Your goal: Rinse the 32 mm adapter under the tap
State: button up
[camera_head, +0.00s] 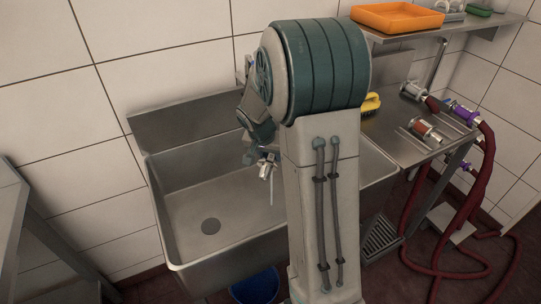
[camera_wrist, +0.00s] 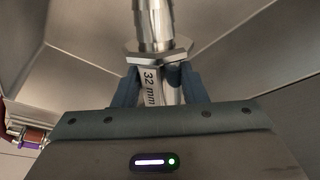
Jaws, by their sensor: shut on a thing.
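The 32 mm adapter (camera_wrist: 152,85) is a shiny metal piece with a hex collar, a stepped end and a "32 mm" label. My gripper (camera_wrist: 158,88) is shut on it, with one dark finger on each side below the collar. In the head view the adapter (camera_head: 266,168) and my gripper (camera_head: 262,155) are over the steel sink (camera_head: 185,215), left of my arm. A thin pale vertical streak (camera_head: 271,192), apparently water, runs down below the adapter. The tap itself is not clearly seen; my arm hides the area behind it.
The sink's drain (camera_head: 211,226) is clear. A steel counter at right holds a yellow brush (camera_head: 371,103) and metal hose couplings (camera_head: 425,130). Dark red hoses (camera_head: 479,175) hang to the floor. An orange tray (camera_head: 397,17) is on the shelf above. A blue bucket (camera_head: 256,287) stands below the sink.

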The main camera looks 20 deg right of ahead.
jog(key=s+r, duration=0.4)
jog(key=s, duration=0.6)
jog(key=shift+d, duration=0.2)
dwell(0.3)
jog(key=shift+w, duration=0.1)
dwell(0.3)
jog(key=w+a+f+n+y, duration=0.1)
jog(key=w+a+f+n, duration=0.1)
jog(key=a+f+n, duration=0.1)
jog(key=w+a+f+n+t+y, duration=0.1)
jog(key=w+a+f+n, duration=0.1)
jog(key=a+f, duration=0.3)
jog(key=w+a+f+n+p, duration=0.1)
jog(key=w+a+f+n, duration=0.1)
jog(key=a+f, duration=0.3)
notch_tip(320, 180, down, 3)
jog(key=shift+w+r+n+t+y, duration=0.1)
jog(key=shift+w+n+t+y, duration=0.25)
jog(key=shift+n, duration=0.45)
jog(key=shift+r, duration=0.15)
